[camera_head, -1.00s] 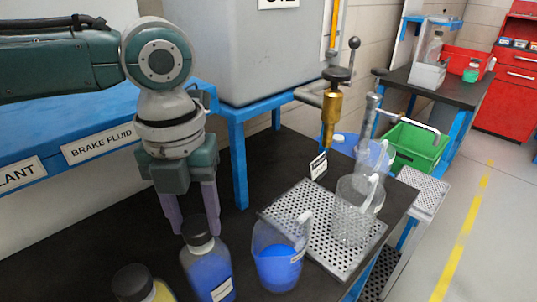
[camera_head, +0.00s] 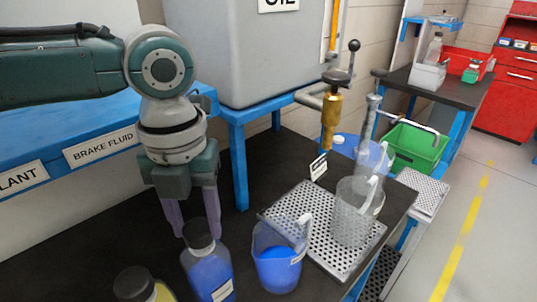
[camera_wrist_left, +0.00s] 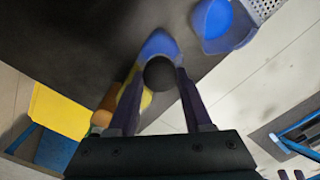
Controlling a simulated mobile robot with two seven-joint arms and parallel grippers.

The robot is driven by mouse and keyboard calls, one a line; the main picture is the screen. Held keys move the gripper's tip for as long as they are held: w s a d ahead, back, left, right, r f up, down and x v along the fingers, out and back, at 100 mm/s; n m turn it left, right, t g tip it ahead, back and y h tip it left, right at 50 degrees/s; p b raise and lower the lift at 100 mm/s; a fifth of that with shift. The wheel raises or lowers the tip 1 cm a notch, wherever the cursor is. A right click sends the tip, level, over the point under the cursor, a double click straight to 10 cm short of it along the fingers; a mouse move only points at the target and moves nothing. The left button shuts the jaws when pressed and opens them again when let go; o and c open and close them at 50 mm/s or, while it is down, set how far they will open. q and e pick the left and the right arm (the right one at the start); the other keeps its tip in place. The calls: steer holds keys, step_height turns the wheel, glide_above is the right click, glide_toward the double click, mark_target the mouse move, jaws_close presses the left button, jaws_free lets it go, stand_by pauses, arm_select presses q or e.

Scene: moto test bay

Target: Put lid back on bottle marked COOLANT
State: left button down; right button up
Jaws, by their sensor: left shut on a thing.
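The bottle of blue liquid (camera_head: 208,270) stands upright on the dark bench at the lower middle of the head view. Its label is too small to read. A black lid (camera_head: 199,233) is at the top of the bottle; it also shows between my fingers in the left wrist view (camera_wrist_left: 159,73). My left gripper (camera_head: 196,228) points down over the bottle, shut on the black lid. I cannot tell whether the lid is seated on the neck or just above it. The bottle body shows beyond the lid in the wrist view. My right gripper is not in view.
A clear jug with blue liquid (camera_head: 277,268) stands close right of the bottle. A dark-capped bottle with yellow contents (camera_head: 134,284) stands at left. The bench behind the gripper is bare.

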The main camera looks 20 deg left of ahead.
arm_select(q)
jaws_free()
stand_by(0.5)
steer(key=shift+r, duration=0.1)
step_height(320, 180, up, 7)
steer(key=p, duration=0.7)
steer(key=shift+p, duration=0.3)
jaws_close()
stand_by(0.9)
